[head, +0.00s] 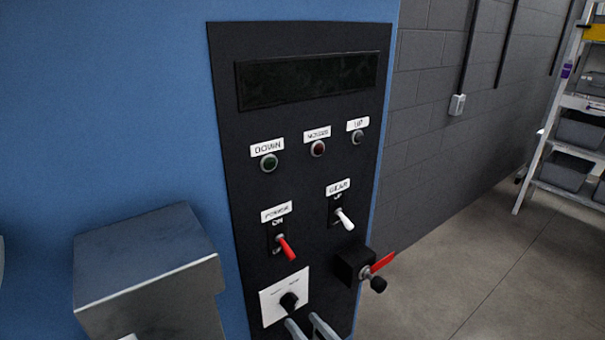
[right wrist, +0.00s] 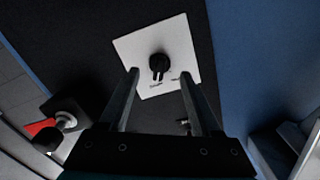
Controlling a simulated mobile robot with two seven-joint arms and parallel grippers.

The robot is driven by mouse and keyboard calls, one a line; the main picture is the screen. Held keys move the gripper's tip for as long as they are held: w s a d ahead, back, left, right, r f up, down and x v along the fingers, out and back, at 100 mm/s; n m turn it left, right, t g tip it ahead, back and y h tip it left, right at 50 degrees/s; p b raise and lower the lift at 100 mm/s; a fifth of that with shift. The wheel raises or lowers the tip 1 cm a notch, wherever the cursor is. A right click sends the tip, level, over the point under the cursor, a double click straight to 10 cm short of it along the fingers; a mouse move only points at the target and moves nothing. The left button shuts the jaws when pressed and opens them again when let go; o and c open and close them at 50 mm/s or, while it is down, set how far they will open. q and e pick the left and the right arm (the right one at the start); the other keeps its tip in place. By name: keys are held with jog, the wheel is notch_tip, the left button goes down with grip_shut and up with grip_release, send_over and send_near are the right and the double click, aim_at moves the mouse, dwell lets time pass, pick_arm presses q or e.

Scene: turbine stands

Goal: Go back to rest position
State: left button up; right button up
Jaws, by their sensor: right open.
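My right gripper (head: 306,322) enters at the bottom edge of the head view, just below the black rotary knob (head: 289,301) on its white plate (head: 270,310). In the right wrist view the two fingers of my right gripper (right wrist: 159,75) are spread apart with nothing between their tips. The knob (right wrist: 159,63) shows ahead of the gap, and the white plate (right wrist: 135,45) lies behind it. I cannot tell whether a finger touches the plate. My left gripper is not in view.
The black panel (head: 225,120) on the blue wall (head: 110,110) carries a dark display (head: 307,80), several round lights, a red switch (head: 286,248), a white switch (head: 345,219) and a red-handled lever (head: 382,262). A grey metal box (head: 150,260) juts out at left. A ladder (head: 545,150) stands right.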

jog(key=s+d+g+h, duration=0.5)
jog(key=s+d, duration=0.3)
jog(key=s, duration=0.4)
jog(key=s+d+g+h, duration=0.5)
jog(key=s+d+g, duration=0.15)
jog(key=s, duration=0.45)
notch_tip(320, 180, down, 33)
jog(key=s+b, duration=0.2)
jog(key=b, duration=0.8)
jog(key=s+d+f+g+b, duration=0.1)
jog(key=s+f+b, duration=0.4)
jog(key=f, duration=0.7)
jog(key=s+d+f+b, duration=0.2)
jog(key=s+f+b, duration=0.3)
jog(key=s+f, duration=0.5)
notch_tip(320, 180, down, 2)
jog(key=shift+s+d+g, duration=0.3)
jog(key=shift+g, duration=0.05)
